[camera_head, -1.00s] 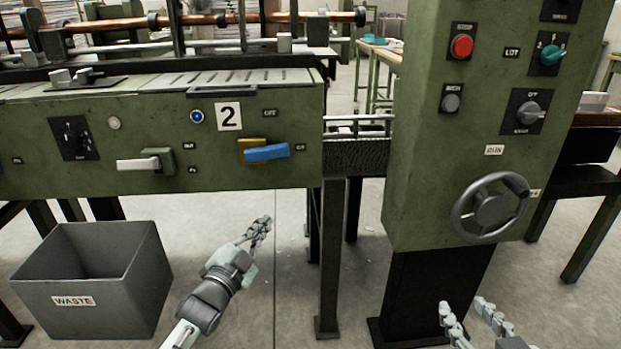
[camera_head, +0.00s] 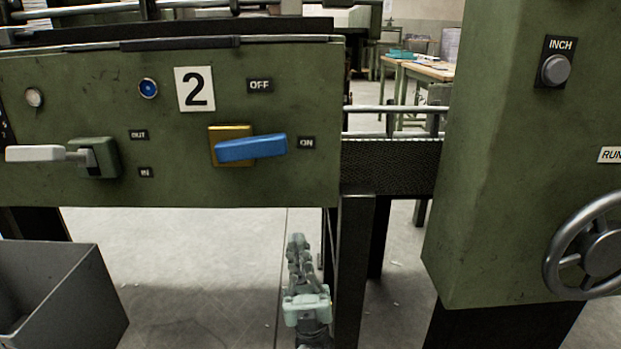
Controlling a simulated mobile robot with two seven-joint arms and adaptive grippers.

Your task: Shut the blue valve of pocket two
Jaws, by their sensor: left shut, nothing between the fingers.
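The blue valve handle (camera_head: 250,148) sits on a yellow plate (camera_head: 217,134) on the green panel marked with a number 2 sign (camera_head: 194,89). The handle lies nearly level, its right end close to the ON label (camera_head: 306,143). The OFF label (camera_head: 260,86) is above it. My left gripper (camera_head: 297,245) is below the panel's lower edge, below and right of the handle and apart from it. Its fingers are shut and empty. My right gripper is out of view.
A white lever (camera_head: 40,153) juts out left of the valve, by OUT and IN labels. A grey bin (camera_head: 62,290) stands at lower left. A green control column (camera_head: 490,180) with a handwheel (camera_head: 595,245) stands right. A dark leg (camera_head: 352,270) is right of my gripper.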

